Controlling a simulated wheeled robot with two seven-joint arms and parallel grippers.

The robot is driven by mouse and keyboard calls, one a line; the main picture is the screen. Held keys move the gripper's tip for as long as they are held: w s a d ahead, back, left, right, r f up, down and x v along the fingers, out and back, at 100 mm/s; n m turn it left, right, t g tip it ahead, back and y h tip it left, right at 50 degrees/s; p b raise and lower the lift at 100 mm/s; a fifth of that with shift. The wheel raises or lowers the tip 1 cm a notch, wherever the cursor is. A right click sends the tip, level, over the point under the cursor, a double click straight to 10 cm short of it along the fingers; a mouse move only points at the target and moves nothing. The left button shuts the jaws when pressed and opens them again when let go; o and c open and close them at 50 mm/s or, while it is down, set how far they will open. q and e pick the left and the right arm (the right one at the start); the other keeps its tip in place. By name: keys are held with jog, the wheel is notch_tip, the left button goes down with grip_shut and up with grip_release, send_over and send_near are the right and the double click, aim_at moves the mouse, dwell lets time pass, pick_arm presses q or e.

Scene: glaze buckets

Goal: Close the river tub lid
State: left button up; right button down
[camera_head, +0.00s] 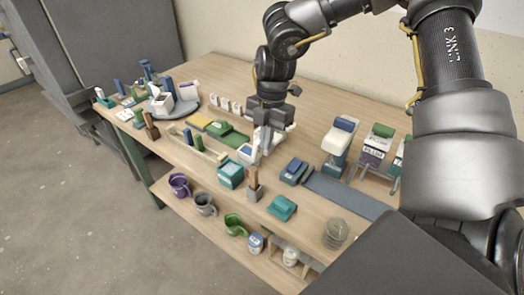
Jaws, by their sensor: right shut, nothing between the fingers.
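My right gripper (266,146) points down over the middle of the table, its fingers together with nothing seen between them. A small white tub (246,153) stands just left of and partly behind the fingers. I cannot tell whether they touch it. My left gripper is not in view.
The wooden table (310,100) holds a teal box (230,174), a brush holder (255,190), a blue box (294,171), a teal item (282,208) and a glass jar (336,233). A plum-labelled tub (376,147) stands right. Several mugs sit on a lower shelf (165,192).

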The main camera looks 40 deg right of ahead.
jog(key=shift+w+a+b, duration=0.2)
jog(key=shift+w+a, duration=0.1)
jog(key=shift+w, duration=0.55)
jog(key=shift+w+a+b, duration=0.15)
jog(key=shift+w+a, duration=0.1)
jog(key=shift+w, duration=0.55)
jog(key=shift+w+a, duration=0.15)
jog(key=shift+w, duration=0.55)
jog(key=shift+r, duration=0.1)
notch_tip(320, 180, up, 7)
jog(key=s+p, duration=0.1)
jog(key=p, duration=0.2)
